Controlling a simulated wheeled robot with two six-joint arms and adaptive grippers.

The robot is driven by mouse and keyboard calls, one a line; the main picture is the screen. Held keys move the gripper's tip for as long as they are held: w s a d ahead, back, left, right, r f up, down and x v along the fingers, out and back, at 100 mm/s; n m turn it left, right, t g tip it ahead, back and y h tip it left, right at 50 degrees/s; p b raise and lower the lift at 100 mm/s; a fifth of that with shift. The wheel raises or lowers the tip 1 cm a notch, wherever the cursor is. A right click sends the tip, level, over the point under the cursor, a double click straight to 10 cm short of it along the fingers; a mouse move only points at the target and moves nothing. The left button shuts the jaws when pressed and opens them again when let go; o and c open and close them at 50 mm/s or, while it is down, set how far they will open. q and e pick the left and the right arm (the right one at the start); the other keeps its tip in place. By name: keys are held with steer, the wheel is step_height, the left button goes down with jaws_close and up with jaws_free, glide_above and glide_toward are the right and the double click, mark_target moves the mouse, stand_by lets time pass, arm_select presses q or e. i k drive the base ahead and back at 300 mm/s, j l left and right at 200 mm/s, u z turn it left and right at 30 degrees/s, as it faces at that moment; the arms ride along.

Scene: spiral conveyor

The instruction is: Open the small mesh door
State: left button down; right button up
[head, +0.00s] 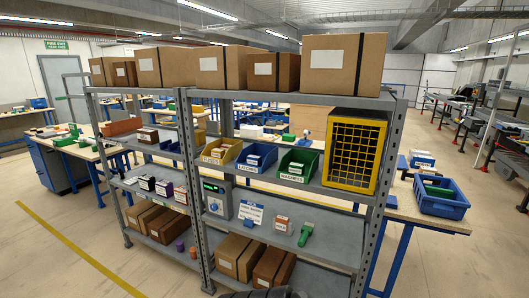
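The small mesh door (354,153) is a yellow frame with a dark wire grid. It forms the front of a yellow and dark box at the right end of the grey rack's middle shelf. The door looks closed against the box. A latch or handle is too small to make out.
Yellow (220,151), blue (257,157) and green (299,164) bins stand left of the mesh box. Cardboard boxes (343,64) line the top shelf. A rack upright (380,200) stands close to the door's right. The lower shelf holds a grey device (216,200).

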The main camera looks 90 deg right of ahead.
mark_target(328, 156)
steer(key=z, duration=3.5)
